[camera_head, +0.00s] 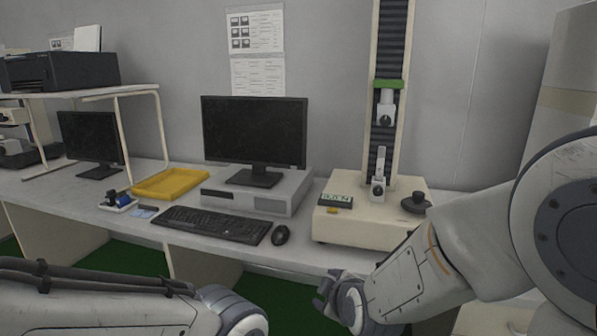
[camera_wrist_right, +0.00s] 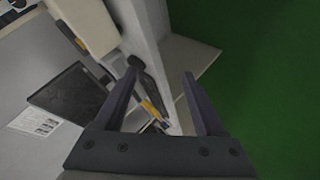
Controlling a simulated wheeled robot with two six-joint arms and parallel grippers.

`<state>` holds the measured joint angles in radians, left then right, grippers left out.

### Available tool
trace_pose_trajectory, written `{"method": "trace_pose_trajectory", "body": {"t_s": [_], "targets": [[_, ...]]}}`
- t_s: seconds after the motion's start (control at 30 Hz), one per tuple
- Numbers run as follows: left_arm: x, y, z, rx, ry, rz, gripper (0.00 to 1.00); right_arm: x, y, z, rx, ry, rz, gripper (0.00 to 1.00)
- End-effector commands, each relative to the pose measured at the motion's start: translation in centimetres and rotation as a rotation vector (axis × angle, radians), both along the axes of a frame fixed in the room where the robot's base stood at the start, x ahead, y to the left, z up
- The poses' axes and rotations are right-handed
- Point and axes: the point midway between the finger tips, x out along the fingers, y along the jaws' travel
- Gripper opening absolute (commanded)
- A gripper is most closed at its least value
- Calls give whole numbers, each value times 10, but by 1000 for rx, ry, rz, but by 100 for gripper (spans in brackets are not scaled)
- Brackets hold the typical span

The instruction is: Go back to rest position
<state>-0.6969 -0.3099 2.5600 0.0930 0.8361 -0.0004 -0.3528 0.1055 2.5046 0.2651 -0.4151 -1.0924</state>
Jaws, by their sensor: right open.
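My right gripper (camera_head: 326,292) hangs in front of the desk's front edge, below the tester, and is partly hidden by its own wrist. In the right wrist view my right gripper (camera_wrist_right: 160,75) has its two dark fingers spread apart with nothing held between them. My left arm (camera_head: 100,300) lies across the lower left of the head view. Its gripper does not show in either view.
The desk (camera_head: 330,258) carries a keyboard (camera_head: 212,224), a mouse (camera_head: 281,235), a monitor (camera_head: 254,130), a yellow tray (camera_head: 170,184) and a tall tester (camera_head: 365,228). Green floor (camera_wrist_right: 270,80) is open beside the desk in the right wrist view.

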Motion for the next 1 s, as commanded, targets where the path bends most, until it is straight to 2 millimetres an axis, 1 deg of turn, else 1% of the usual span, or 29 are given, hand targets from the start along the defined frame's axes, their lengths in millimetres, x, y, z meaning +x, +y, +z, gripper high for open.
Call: {"method": "trace_pose_trajectory", "body": {"t_s": [0.03, 0.07, 0.1, 0.17, 0.2, 0.23, 0.3, 0.4, 0.6, 0.63, 0.7, 0.87, 0.97, 1.0], "targets": [[0, 0, 0, 0, 0, 0, 76, -24, 18, -2, 68, 96, 9, 72], [0, 0, 0, 0, 0, 0, 76, -39, 27, -5, 104, 163, 4, 72], [0, 0, 0, 0, 0, 0, 76, -60, 35, -9, 143, 253, -6, 72], [0, 0, 0, 0, 0, 0, 76, -93, 44, -14, 183, 385, -35, 72], [0, 0, 0, 0, 0, 0, 76, -114, 47, -16, 203, 469, -58, 72], [0, 0, 0, 0, 0, 0, 76, -129, 49, -17, 211, 526, -80, 72], [0, 0, 0, 0, 0, 0, 76, -162, 47, -19, 216, 642, -136, 72], [0, 0, 0, 0, 0, 0, 76, -201, 40, -19, 199, 774, -221, 72], [0, 0, 0, 0, 0, 0, 76, -264, 15, -12, 125, 948, -398, 72], [0, 0, 0, 0, 0, 0, 76, -272, 11, -11, 110, 967, -426, 72], [0, 0, 25, 1, 1, 0, 76, -271, 12, 14, 112, 968, -432, 72], [0, 0, 60, -1, -1, 0, 76, -270, 12, 48, 112, 968, -432, 72], [0, 0, 87, 0, 0, 0, 76, -270, 12, 75, 113, 968, -431, 72], [0, 0, 100, 0, 0, 0, 76, -270, 12, 87, 113, 968, -431, 72]]}}
